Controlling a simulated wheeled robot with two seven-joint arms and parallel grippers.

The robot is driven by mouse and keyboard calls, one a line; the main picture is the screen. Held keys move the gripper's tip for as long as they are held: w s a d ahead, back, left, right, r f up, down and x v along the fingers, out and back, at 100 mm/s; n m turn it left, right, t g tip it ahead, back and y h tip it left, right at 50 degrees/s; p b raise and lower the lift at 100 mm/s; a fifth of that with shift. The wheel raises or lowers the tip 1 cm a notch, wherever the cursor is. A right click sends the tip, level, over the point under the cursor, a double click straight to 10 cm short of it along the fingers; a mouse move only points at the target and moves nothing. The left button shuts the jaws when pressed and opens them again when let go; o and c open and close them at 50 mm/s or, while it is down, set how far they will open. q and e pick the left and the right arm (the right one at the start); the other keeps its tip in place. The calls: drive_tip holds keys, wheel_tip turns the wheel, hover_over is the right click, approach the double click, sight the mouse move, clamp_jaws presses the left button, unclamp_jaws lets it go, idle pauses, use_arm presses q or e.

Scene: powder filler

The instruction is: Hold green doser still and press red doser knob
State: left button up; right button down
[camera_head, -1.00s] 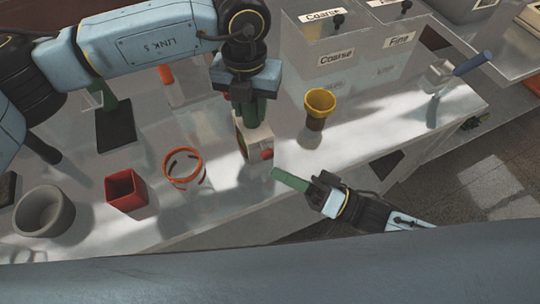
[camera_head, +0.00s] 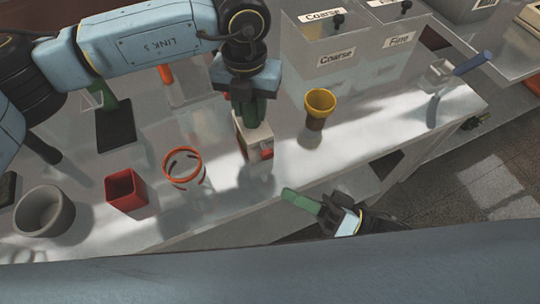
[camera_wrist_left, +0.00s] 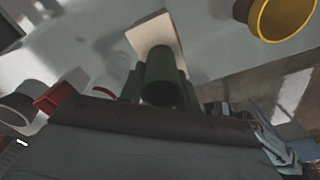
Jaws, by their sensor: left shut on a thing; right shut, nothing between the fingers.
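The green doser (camera_head: 256,138) has a pale box-like body with a red knob (camera_head: 267,153) on its right side. It stands on the bench below my left gripper (camera_head: 248,106), which is shut on its dark green upper part. In the left wrist view the dark green cylinder (camera_wrist_left: 165,75) sits between the fingers, with the pale body (camera_wrist_left: 155,34) behind it. My right gripper (camera_head: 298,199), with green fingers, is shut and empty in front of the bench edge, lower right of the doser and apart from it. No separate red doser can be made out.
A yellow-rimmed cup (camera_head: 319,103) stands right of the doser. An orange-rimmed clear beaker (camera_head: 183,166), a red square cup (camera_head: 126,191) and a grey bowl (camera_head: 44,211) stand left. Bins labelled Coarse (camera_head: 333,55) and Fine stand behind.

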use_arm(q)
drive_tip(key=o, duration=1.2)
drive_tip(key=shift+c, duration=0.2)
